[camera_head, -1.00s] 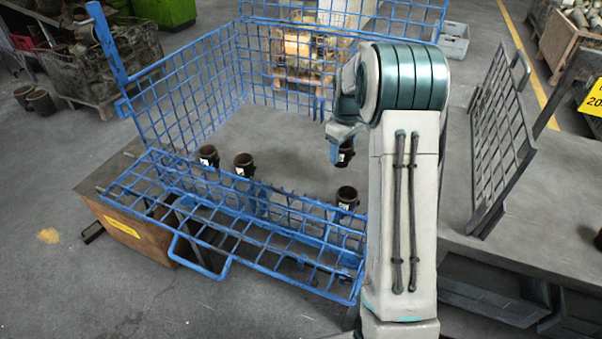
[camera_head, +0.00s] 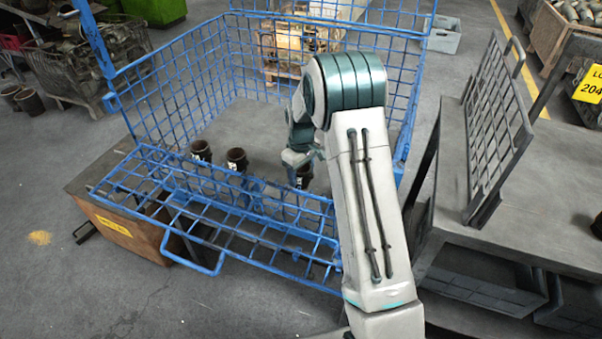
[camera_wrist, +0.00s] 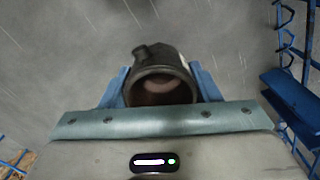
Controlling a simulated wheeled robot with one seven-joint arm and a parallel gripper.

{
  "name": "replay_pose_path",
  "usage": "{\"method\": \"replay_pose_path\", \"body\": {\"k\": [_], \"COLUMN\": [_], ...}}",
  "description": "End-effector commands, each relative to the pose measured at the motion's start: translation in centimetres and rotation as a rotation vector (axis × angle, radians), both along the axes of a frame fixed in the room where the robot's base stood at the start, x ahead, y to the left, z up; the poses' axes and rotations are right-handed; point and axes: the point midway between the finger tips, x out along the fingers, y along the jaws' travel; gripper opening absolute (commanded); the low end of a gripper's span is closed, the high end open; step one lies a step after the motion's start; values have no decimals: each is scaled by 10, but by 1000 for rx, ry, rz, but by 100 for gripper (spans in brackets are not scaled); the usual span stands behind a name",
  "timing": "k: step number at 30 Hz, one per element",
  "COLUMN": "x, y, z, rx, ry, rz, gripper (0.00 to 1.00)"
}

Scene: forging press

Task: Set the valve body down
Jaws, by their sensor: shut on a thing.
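The valve body (camera_wrist: 160,75), a dark, short, hollow casting with a side stub, sits between the blue fingers of my gripper (camera_wrist: 161,88) in the wrist view. In the head view the valve body (camera_head: 305,177) hangs under my gripper (camera_head: 302,165), inside the blue wire cage behind its front mesh. My gripper is shut on it. Two similar dark bodies stand upright on the cage floor to the left, one farther left (camera_head: 201,150) and one nearer (camera_head: 237,159). The gap between the held body's underside and the floor cannot be judged.
The blue mesh cage (camera_head: 160,90) has high walls at left and back, and a front panel (camera_head: 215,215) folded outward. The grey cage floor (camera_head: 245,122) is clear behind the bodies. A dark table with an upright grid rack (camera_head: 497,120) stands right. My arm hides the cage's right front.

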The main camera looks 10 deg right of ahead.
Motion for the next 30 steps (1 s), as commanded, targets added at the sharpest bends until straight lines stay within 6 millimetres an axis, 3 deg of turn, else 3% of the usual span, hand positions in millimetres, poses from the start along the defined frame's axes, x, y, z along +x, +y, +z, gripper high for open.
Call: {"method": "replay_pose_path", "body": {"k": [9, 10, 12, 23, 30], "x": [1, 1, 0, 1, 2], "y": [0, 0, 0, 0, -1], "z": [-2, -2, -2, 5, 50], "rx": [-1, 0, 0, -1, 0], "ry": [-3, -2, -2, -3, -7], "rz": [0, 0, 0, 0, -1], "gripper": [21, 65, 78, 78, 78]}}
